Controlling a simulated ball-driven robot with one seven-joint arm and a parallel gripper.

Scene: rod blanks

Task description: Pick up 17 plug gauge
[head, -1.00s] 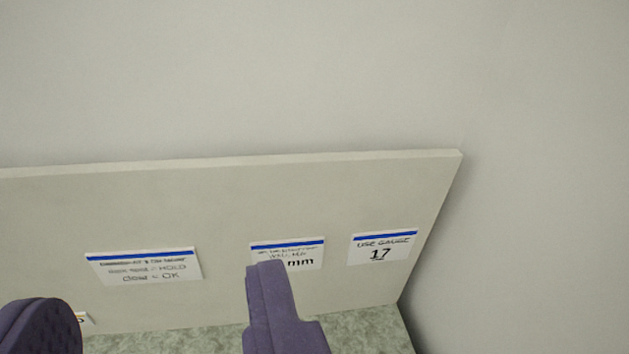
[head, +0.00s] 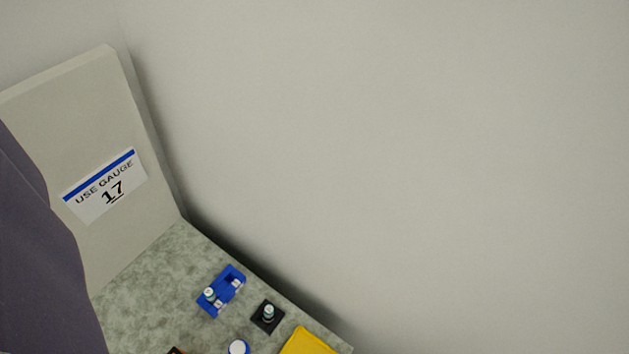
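A sign reading "USE GAUGE 17" (head: 105,187) is on the upright panel at the left. On the bench below, a blue holder (head: 224,283) has small white tags and a short pale, teal-topped cylinder (head: 209,294) standing at its left side. A similar pale and teal cylinder (head: 268,312) stands on a small black block to the right of the blue holder. Both may be gauges, but I cannot read any size on them. A large purple part of my own body covers the left edge. I cannot make out my gripper's fingers.
The mottled green bench (head: 150,285) ends along a diagonal right edge, with a bare wall beyond. A yellow object (head: 307,343), a round blue-and-white item (head: 238,347) and a dark object (head: 176,351) are cut by the bottom edge. The panel (head: 70,115) stands at the left.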

